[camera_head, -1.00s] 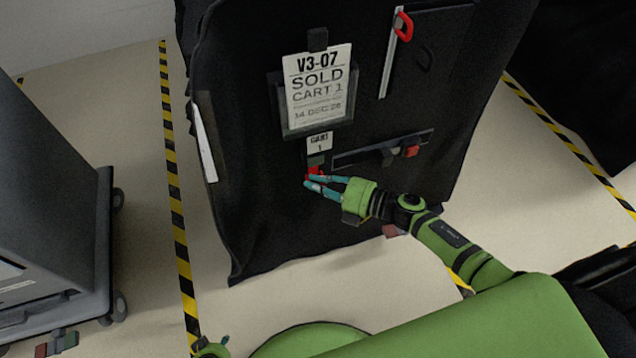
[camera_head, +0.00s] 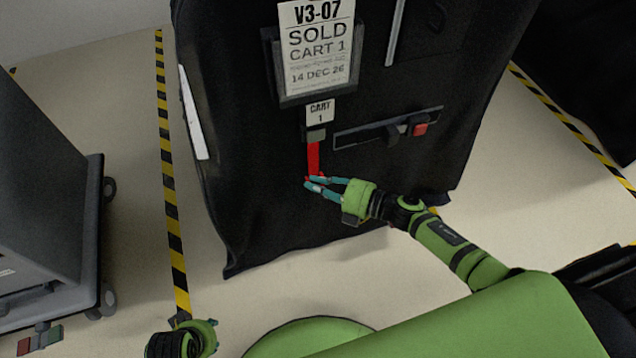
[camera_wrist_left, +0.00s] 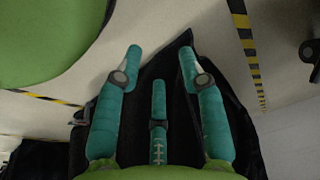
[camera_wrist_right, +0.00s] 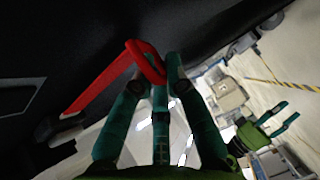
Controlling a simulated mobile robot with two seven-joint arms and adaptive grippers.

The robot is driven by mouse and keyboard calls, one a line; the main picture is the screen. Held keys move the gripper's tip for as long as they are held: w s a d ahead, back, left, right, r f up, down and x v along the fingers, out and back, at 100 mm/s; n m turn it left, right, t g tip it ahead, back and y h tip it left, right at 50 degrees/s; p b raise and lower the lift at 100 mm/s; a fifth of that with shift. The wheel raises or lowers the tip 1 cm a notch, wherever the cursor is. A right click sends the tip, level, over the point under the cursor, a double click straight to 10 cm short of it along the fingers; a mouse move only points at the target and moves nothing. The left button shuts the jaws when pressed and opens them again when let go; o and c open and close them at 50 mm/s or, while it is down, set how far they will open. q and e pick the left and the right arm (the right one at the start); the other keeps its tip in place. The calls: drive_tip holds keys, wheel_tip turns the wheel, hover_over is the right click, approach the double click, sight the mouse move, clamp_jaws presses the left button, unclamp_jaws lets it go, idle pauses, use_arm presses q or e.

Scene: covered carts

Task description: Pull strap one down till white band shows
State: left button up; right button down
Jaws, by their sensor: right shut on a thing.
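A red strap (camera_head: 313,158) hangs from a grey-green buckle (camera_head: 315,135) under a white tag reading CART 1 (camera_head: 320,111), on the black cover of the cart. The visible length of strap is red. My right gripper (camera_head: 312,184) is shut on the strap's lower end. In the right wrist view, the strap (camera_wrist_right: 98,83) runs taut to a red loop (camera_wrist_right: 146,62) at the right fingertips (camera_wrist_right: 160,68). My left gripper (camera_wrist_left: 160,62) is open and empty in its wrist view, its fingers apart. The left wrist shows at the bottom of the head view.
A sign reading SOLD CART 1 (camera_head: 318,45) hangs above the tag. A dark slot with a grey and red catch (camera_head: 418,129) lies right of the buckle. A grey cart (camera_head: 45,210) stands at left. Yellow-black floor tape (camera_head: 170,200) separates the carts, with bare floor around it.

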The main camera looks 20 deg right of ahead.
use_arm(q)
drive_tip(key=shift+w+r+b, duration=0.15)
drive_tip(key=shift+r+b, duration=0.15)
drive_tip(key=shift+r, duration=0.75)
drive_tip(key=shift+w+r+b, duration=0.1)
drive_tip(key=shift+r+b, duration=0.15)
drive_tip(key=shift+r, duration=0.75)
use_arm(e)
drive_tip(key=shift+s+f, duration=0.15)
drive_tip(key=shift+f, duration=1.15)
drive_tip(key=c, duration=1.4)
unclamp_jaws()
drive_tip(key=shift+o, duration=0.2)
drive_tip(key=shift+r, duration=0.1)
drive_tip(key=v, duration=1.2)
